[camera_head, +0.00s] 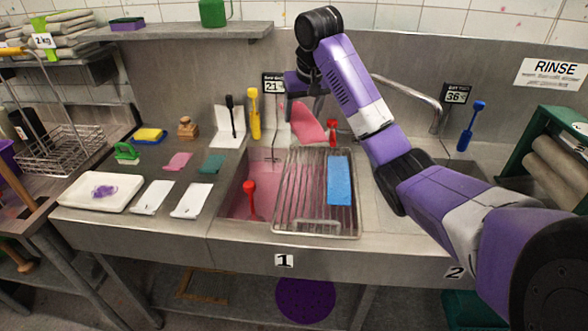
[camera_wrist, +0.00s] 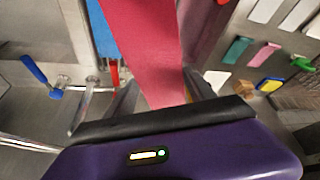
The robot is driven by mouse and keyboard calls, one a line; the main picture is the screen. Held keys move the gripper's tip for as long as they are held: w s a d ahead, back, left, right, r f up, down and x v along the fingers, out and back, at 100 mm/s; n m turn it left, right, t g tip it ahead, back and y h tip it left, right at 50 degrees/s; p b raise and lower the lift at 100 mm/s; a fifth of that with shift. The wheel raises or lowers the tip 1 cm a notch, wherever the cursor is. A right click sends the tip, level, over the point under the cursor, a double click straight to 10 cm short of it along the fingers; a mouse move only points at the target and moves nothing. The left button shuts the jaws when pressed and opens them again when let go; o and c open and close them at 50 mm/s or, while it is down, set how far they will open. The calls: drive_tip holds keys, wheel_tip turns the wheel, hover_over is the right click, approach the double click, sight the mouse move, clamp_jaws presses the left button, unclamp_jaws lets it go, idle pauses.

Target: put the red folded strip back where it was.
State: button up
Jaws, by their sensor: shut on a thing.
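The red folded strip (camera_head: 309,124) hangs from my gripper (camera_head: 306,98) above the back of the sink marked 1. It fills the top middle of the wrist view (camera_wrist: 146,50), held between the fingers of my gripper (camera_wrist: 160,95). My gripper is shut on it. The strip is clear of the wire rack (camera_head: 290,185), which lies over the right part of sink 1. A blue strip (camera_head: 339,182) lies on the rack's right side. The rack's left and middle bars are bare.
Pink liquid (camera_head: 238,191) fills sink 1, with a red-headed tool (camera_head: 250,187) in it. Pink (camera_head: 178,161) and teal (camera_head: 211,163) strips and two white ones lie on the left counter. A faucet (camera_head: 425,99) stands right of my forearm, near sink 2.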

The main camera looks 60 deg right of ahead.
sight(299, 175)
wheel_tip(299, 175, down, 20)
drive_tip(key=shift+r, duration=0.2)
idle(0.4)
drive_tip(key=o, duration=1.4)
drive_tip(key=shift+f, duration=0.1)
drive_tip(key=shift+c, duration=0.2)
drive_tip(key=v, duration=1.2)
drive_tip(key=shift+w, duration=0.1)
